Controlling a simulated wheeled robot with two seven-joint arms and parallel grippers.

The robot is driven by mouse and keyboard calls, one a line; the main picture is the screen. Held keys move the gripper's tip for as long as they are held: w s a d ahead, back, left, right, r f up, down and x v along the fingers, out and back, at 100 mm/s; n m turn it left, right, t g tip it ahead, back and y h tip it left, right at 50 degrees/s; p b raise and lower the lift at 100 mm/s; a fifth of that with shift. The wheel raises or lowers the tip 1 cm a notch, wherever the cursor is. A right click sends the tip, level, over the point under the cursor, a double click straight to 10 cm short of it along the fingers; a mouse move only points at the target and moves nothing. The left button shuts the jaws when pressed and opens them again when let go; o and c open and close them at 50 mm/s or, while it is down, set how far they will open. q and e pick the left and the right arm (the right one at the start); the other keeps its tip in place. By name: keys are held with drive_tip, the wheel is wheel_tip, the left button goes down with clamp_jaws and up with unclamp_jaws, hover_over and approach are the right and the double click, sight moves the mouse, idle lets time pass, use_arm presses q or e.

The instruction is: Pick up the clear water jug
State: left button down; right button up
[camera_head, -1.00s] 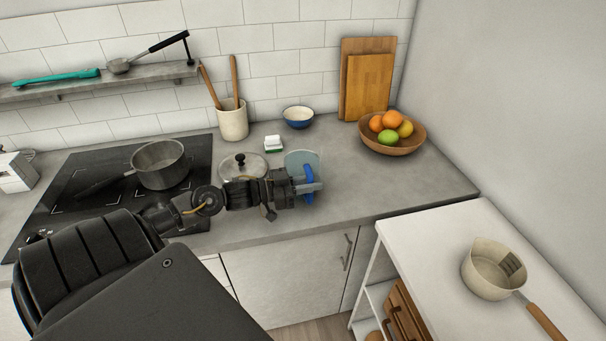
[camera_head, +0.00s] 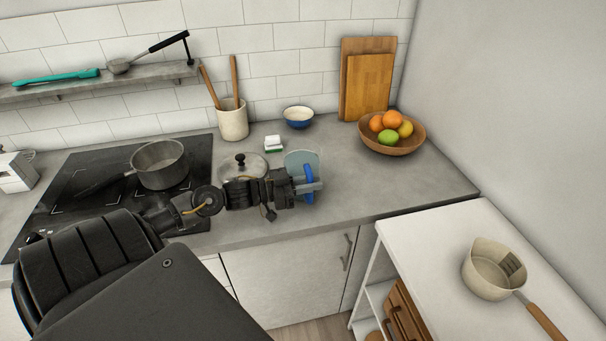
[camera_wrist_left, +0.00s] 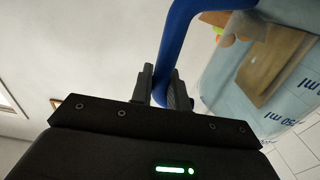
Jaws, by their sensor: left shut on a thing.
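The clear water jug (camera_head: 301,160) stands on the grey counter, see-through and bluish, with a blue handle (camera_head: 309,182) facing the front. My left gripper (camera_head: 308,187) is at the jug's handle, partly covering the jug in the head view. In the left wrist view the left gripper's fingers (camera_wrist_left: 160,88) are closed around the blue handle (camera_wrist_left: 178,40). The jug's clear wall with volume marks (camera_wrist_left: 240,100) fills the right side there. My right gripper is not in view.
A glass lid with a black knob (camera_head: 241,165) lies just left of the jug, behind my arm. The counter right of the jug is clear.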

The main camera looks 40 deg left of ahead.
use_arm(q)
drive_tip(key=shift+w+r, duration=0.1)
drive_tip(key=shift+r, duration=0.1)
drive_tip(key=shift+a, duration=0.1)
drive_tip(key=shift+r, duration=0.15)
